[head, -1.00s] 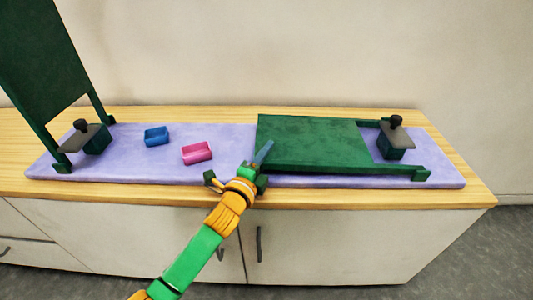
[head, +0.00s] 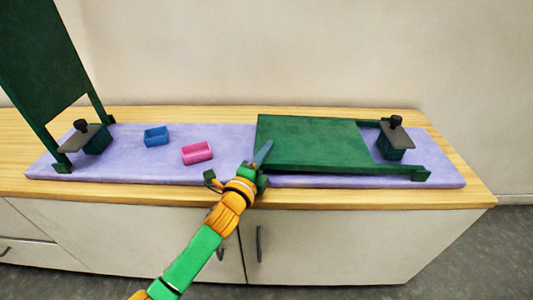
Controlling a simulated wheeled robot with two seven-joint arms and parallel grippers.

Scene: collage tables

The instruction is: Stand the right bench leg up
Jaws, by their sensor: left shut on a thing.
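The right bench leg (head: 312,144) is a dark green panel with bars and feet at its right end. It lies flat on the purple mat (head: 220,140) in the right half of the head view. My left gripper (head: 261,163) is at the panel's near left corner, shut on its left edge. The gripper hides that corner, so the exact contact is unclear. The left bench leg (head: 42,65), a matching green panel, stands upright at the far left. My right gripper is not in view.
A dark green block with a grey plate and black knob (head: 395,138) sits between the lying leg's bars. A similar block (head: 97,138) is by the standing leg. A wall stands behind.

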